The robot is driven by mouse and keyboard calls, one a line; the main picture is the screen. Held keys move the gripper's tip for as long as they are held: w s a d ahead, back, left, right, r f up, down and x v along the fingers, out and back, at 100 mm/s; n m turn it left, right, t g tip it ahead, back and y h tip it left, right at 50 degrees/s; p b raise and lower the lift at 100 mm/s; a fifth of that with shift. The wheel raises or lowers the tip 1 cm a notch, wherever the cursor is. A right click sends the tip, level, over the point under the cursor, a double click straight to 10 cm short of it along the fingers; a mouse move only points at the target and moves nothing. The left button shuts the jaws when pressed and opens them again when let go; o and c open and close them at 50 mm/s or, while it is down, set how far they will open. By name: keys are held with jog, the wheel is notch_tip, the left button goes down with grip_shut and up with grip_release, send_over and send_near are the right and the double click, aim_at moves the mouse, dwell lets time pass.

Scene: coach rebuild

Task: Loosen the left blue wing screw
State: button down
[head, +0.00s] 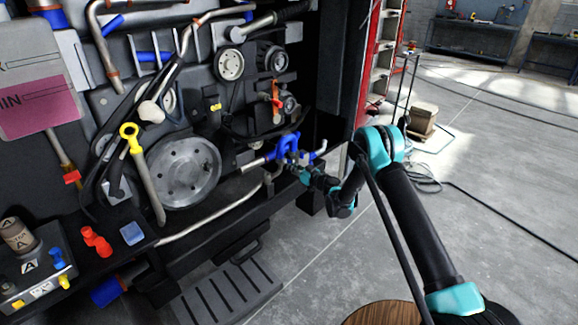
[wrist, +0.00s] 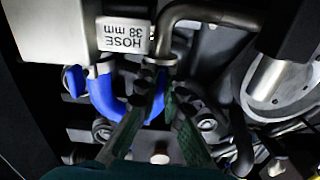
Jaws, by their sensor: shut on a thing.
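The blue hose (head: 289,143) is a short bend low at the right end of the engine bay. In the wrist view the blue hose (wrist: 104,96) curves between two metal pipe ends. The label there is upside down. One blue wing screw (wrist: 75,81) stands clear at the hose's picture-left end. My gripper (wrist: 160,88) is at the other end, its fingers closed around a blue piece, apparently the left wing screw (wrist: 161,71), mostly hidden between the fingertips. In the head view my gripper (head: 293,167) is just below the hose; its fingers are too small to make out.
A grey box with a "HOSE 38 mm" label (wrist: 123,37) and a bent metal pipe (wrist: 205,13) lie close to the fingers. A large round pulley (head: 183,172) is to the left.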

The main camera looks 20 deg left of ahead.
dwell(0.4)
jog(key=c, duration=1.9)
grip_release()
jog(key=shift+c, duration=0.2)
jog(key=v, duration=0.7)
jog(key=shift+d, duration=0.2)
jog(key=shift+s, duration=0.1)
